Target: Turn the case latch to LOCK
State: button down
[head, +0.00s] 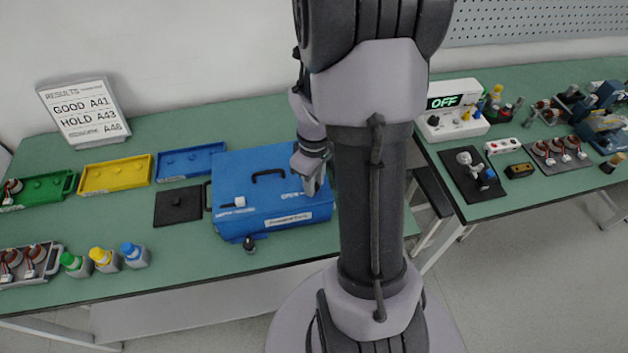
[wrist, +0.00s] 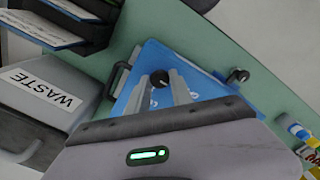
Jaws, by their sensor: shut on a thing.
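The blue case (head: 245,188) stands closed on the green bench, with a black handle on its lid and a white label on its front. My gripper (head: 312,186) points down at the right part of the lid. In the wrist view my gripper's two grey fingers (wrist: 159,82) stand either side of a dark round latch knob (wrist: 160,78) on the blue case (wrist: 146,58), and are shut on it. The arm and fingers hide this knob in the head view. Which way the latch points cannot be read.
A black knob (head: 249,244) stands in front of the case. A white piece (head: 234,203) lies on the lid's left. A black plate (head: 178,206), a yellow tray (head: 115,175) and several bottles are left. A grey WASTE bin (wrist: 42,95) shows in the wrist view.

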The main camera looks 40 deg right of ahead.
jog(key=m, duration=0.4)
jog(key=shift+b, duration=0.4)
jog(key=m+b, duration=0.1)
jog(key=m, duration=0.3)
jog(key=shift+m, duration=0.4)
jog(key=m+b, duration=0.1)
jog(key=m, duration=0.3)
jog(key=shift+m, duration=0.3)
jog(key=shift+m+b, duration=0.55)
jog(key=shift+m, duration=1.45)
jog(key=c, duration=1.1)
grip_release()
jog(key=shift+c, duration=0.2)
